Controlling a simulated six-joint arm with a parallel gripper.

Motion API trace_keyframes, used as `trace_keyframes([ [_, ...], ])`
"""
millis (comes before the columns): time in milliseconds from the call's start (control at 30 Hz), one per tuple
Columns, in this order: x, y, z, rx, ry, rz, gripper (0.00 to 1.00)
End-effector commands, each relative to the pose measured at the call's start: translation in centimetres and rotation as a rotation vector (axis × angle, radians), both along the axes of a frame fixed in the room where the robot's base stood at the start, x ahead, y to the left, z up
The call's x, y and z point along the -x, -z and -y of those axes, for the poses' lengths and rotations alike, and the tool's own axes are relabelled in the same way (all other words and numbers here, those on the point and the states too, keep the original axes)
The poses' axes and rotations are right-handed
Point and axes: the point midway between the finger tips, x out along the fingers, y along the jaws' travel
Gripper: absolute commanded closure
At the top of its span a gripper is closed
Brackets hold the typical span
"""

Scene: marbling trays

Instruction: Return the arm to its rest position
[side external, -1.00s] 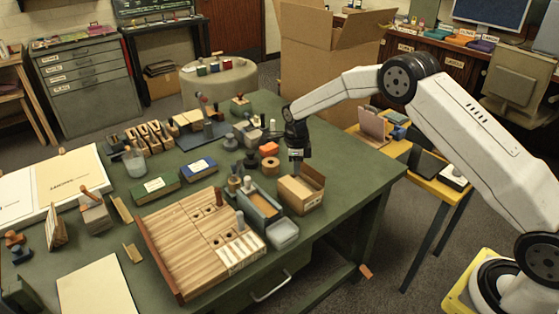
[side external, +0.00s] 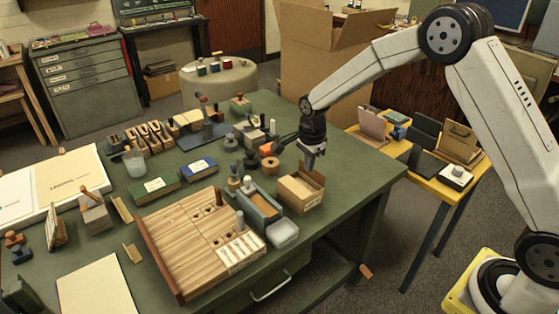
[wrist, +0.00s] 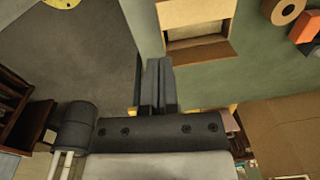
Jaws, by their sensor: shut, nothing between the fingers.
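My gripper (side external: 313,160) hangs above the back right part of the green table (side external: 345,190). It is empty, and its fingers are together. In the side view it is just above and behind the small open cardboard box (side external: 300,192). The wrist view shows the shut fingers (wrist: 157,85) over the table's edge, with the same box (wrist: 198,45) ahead and to the right. The fingers touch nothing that I can see. My arm reaches in from the right, with its elbow raised high.
A wooden tray (side external: 185,245) and a blue container (side external: 258,210) stand left of the box. An orange block (side external: 268,149) and a brown roll (side external: 270,165) lie close to my gripper. A yellow side table (side external: 400,168) holds several items at right. A large carton (side external: 310,70) stands behind.

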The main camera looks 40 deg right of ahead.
Motion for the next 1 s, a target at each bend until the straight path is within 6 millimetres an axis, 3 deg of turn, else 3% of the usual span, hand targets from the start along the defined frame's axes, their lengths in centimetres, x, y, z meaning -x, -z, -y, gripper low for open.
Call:
trace_keyframes([
  [500,9.6,-4.0,-1.4,0.056,-0.754,0.068,1.00],
  [1000,20.0,-5.1,-2.2,0.170,-1.446,0.117,1.00],
])
